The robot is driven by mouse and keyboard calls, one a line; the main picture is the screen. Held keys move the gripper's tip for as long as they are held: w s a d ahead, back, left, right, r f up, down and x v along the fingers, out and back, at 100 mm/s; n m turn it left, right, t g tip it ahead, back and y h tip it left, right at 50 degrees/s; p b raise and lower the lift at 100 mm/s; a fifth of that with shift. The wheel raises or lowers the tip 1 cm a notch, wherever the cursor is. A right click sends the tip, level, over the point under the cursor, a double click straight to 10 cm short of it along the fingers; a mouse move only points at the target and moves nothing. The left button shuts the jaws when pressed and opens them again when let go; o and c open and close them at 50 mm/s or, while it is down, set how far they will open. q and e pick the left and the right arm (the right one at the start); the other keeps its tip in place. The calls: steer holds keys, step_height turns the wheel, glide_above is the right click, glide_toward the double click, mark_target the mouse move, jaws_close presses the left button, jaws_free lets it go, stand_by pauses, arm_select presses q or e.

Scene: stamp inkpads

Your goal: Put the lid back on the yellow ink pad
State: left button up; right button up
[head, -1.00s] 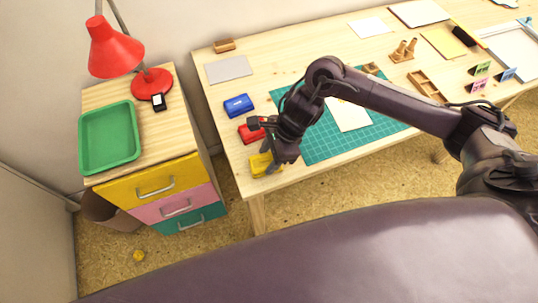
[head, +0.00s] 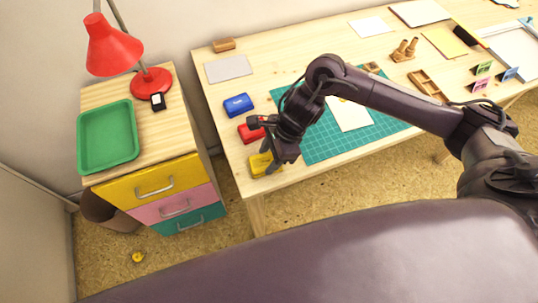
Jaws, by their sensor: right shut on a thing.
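The yellow ink pad (head: 261,165) lies at the desk's front left corner, in front of the red pad. My right gripper (head: 270,166) reaches down onto it from the right and is shut on a yellow piece there, which I take to be the lid. Lid and base cannot be told apart at this size, and the fingers hide part of them, so I cannot tell whether the lid is seated. My left gripper is not in view.
The red ink pad (head: 250,133) and the blue ink pad (head: 238,105) stand in a row behind. A green cutting mat (head: 320,150) lies to the right. A drawer unit with a green tray (head: 107,137) and a red lamp (head: 115,50) stands left, across a gap.

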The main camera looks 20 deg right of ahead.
steer(key=o, duration=1.4)
steer(key=shift+r+p, duration=1.95)
steer(key=shift+r, duration=1.6)
steer(key=shift+c, duration=0.2)
jaws_close()
steer(key=shift+f, duration=0.2)
